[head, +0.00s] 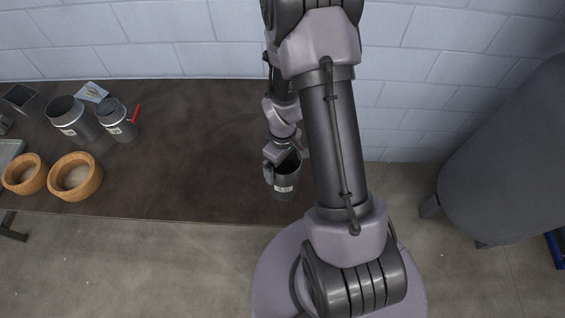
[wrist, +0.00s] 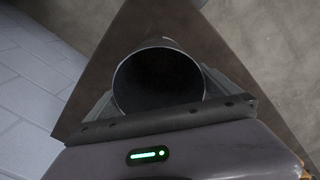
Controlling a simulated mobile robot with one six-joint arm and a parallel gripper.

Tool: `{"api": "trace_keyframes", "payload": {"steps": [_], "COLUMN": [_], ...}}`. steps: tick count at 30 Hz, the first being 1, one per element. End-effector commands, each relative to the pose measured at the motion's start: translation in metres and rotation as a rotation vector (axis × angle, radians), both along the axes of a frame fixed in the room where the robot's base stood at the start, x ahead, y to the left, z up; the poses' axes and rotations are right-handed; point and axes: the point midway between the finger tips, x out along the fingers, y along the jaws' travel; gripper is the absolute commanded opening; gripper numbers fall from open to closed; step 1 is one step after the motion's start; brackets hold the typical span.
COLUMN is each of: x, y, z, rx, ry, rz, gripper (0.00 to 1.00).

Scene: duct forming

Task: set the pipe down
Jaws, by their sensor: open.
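The pipe (head: 286,183) is a short dark grey cylinder with a white label. It stands upright at the right end of the brown table (head: 190,150), near the front edge. My gripper (head: 283,165) is at the pipe, with its jaws open around it. In the wrist view the pipe's round open mouth (wrist: 158,80) lies between the two fingers, which show on either side of it. My arm hides part of the table behind the pipe. I cannot tell whether a finger still touches the pipe wall.
The middle of the table is clear. A block wall (head: 150,40) is behind. A large grey body (head: 505,150) stands at right.

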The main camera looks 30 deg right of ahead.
Motion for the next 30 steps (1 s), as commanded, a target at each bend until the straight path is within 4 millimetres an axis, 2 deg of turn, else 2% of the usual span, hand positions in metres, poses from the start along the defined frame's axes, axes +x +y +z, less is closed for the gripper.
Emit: {"api": "trace_keyframes", "payload": {"steps": [9,17,20,21,24,27,30], "x": [0.002,0.002,0.002,-0.003,-0.029,-0.064,-0.094], "y": [-0.001,0.004,0.025,0.039,0.077,0.110,0.132], "z": [0.087,0.131,0.184,0.212,0.277,0.322,0.344], "rx": [-0.002,-0.003,0.000,0.014,0.082,0.185,0.282], "ry": [-0.007,-0.023,-0.107,-0.154,-0.271,-0.361,-0.409], "rz": [0.000,-0.025,-0.133,-0.200,-0.380,-0.535,-0.641], "gripper": [1.00,1.00,1.00,1.00,1.00,1.00,1.00]}}
